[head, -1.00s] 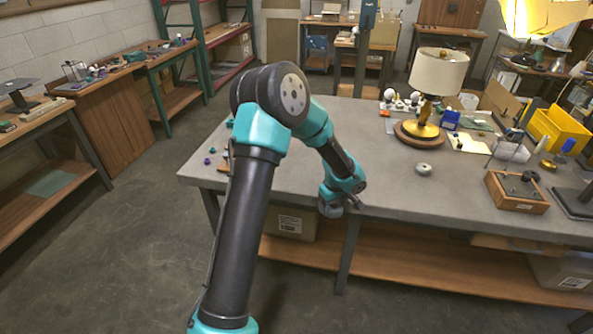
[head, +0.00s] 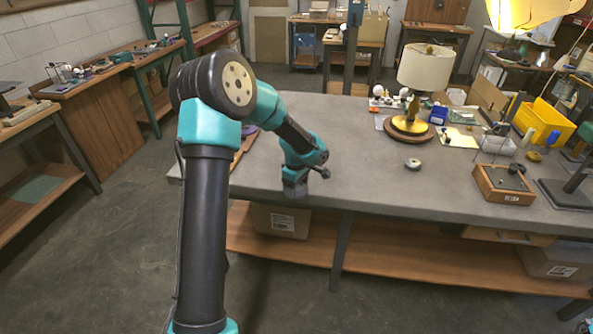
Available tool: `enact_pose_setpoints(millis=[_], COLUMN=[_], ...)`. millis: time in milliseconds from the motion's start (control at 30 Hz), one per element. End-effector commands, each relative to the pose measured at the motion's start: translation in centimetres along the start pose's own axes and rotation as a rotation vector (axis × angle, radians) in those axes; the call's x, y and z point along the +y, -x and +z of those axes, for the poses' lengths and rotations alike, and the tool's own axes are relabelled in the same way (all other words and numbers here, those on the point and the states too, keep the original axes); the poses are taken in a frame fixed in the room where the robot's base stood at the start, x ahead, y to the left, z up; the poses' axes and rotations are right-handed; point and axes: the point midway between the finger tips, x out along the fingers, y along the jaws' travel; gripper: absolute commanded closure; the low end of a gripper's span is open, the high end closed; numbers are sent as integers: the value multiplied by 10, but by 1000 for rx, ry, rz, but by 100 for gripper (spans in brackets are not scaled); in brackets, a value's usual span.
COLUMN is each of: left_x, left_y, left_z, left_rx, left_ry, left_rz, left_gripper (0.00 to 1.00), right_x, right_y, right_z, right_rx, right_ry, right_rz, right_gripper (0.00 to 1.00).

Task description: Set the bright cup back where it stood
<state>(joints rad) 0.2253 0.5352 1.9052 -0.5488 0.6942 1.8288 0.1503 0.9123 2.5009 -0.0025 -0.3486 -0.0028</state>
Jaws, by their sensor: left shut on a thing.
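My left gripper (head: 295,188) is low over the front edge of the grey workbench (head: 370,188), pointing down. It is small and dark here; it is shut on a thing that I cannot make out. I cannot pick out a bright cup with certainty. A lamp with a cream shade (head: 425,68) and a gold body on a round wooden base (head: 398,136) stands upright farther back, right of the gripper and apart from it. My right gripper is not in view.
A small pale metal disc (head: 413,164) lies in front of the lamp. A wooden box (head: 503,186) stands at the right front, with a yellow bin (head: 543,122) behind it. The bench top between my gripper and the disc is clear.

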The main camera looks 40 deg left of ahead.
Motion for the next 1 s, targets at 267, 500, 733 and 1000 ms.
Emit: enact_pose_setpoints(millis=[267, 500, 733, 1000], left_x=[44, 78, 103, 108], left_y=[-6, -10, -12, -13], left_z=[-30, -53, -70, -74], left_rx=[1, 1, 1, 0], left_ry=[1, 0, -1, -1], left_rz=[0, 1, 0, -1], left_gripper=[58, 58, 58, 58], right_x=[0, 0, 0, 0], right_y=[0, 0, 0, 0], right_z=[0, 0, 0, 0], right_rx=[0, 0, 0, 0], right_ry=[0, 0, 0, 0], right_rz=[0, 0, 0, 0], right_gripper=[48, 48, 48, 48])
